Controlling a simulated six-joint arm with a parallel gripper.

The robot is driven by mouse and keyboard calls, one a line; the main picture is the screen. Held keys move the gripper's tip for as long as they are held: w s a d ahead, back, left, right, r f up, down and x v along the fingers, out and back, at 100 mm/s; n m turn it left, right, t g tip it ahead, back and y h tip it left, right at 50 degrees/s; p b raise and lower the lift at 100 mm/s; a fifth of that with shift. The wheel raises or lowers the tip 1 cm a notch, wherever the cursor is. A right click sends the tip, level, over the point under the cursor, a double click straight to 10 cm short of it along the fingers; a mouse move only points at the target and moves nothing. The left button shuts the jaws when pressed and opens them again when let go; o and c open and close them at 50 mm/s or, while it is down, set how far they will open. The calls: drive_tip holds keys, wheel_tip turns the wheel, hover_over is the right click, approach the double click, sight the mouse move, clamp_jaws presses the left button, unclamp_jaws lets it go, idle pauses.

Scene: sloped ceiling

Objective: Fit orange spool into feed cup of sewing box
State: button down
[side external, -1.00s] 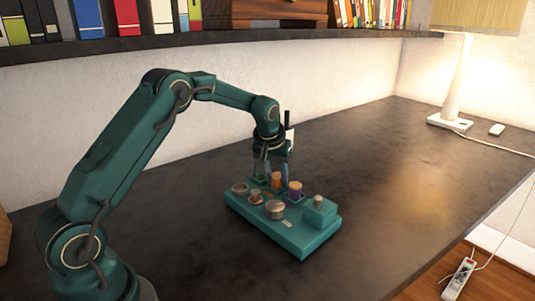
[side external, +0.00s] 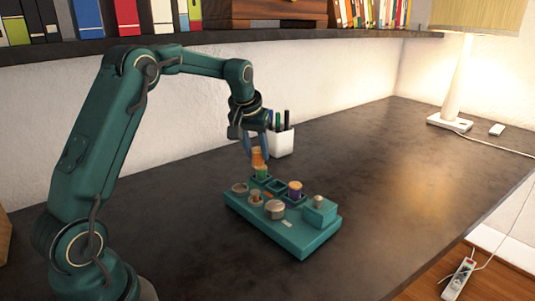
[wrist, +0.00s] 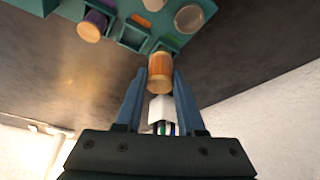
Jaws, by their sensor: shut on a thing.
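The orange spool (side external: 258,157) is held upright between the fingers of my gripper (side external: 252,150), above the back left part of the sewing box. In the wrist view the spool (wrist: 160,72) sits between the two fingertips of my gripper (wrist: 160,85). The teal sewing box (side external: 300,240) lies on the table. A round cup (side external: 240,188), which looks like the feed cup, is at its left end; it also shows in the wrist view (wrist: 189,18). An empty square compartment (side external: 275,186) lies between a green spool (side external: 262,173) and a purple spool (side external: 295,189).
A wooden spool-like piece (side external: 255,197), a round metal tin (side external: 274,209) and a raised block with a knob (side external: 319,211) also stand on the box. A white pen holder (side external: 281,142) stands behind it. The table to the right is clear up to the lamp (side external: 455,90).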

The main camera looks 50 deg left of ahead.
drive_tip(key=s+a+r, duration=0.2)
drive_tip(key=s+a, duration=0.2)
drive_tip(key=s, duration=0.3)
drive_tip(key=s+a+r, duration=0.2)
drive_tip(key=s+a, duration=0.2)
drive_tip(key=s, duration=0.3)
drive_tip(key=w+d+f, duration=0.2)
drive_tip(key=w, duration=0.1)
drive_tip(key=w+d+f, duration=0.2)
drive_tip(key=w, duration=0.1)
drive_tip(key=w+d+f, duration=0.2)
drive_tip(key=w, duration=0.1)
drive_tip(key=shift+w+d+f, duration=0.15)
drive_tip(key=shift+d+f, duration=0.1)
drive_tip(key=shift+f, duration=2.15)
drive_tip(key=shift+f, duration=0.15)
drive_tip(key=c, duration=0.5)
unclamp_jaws()
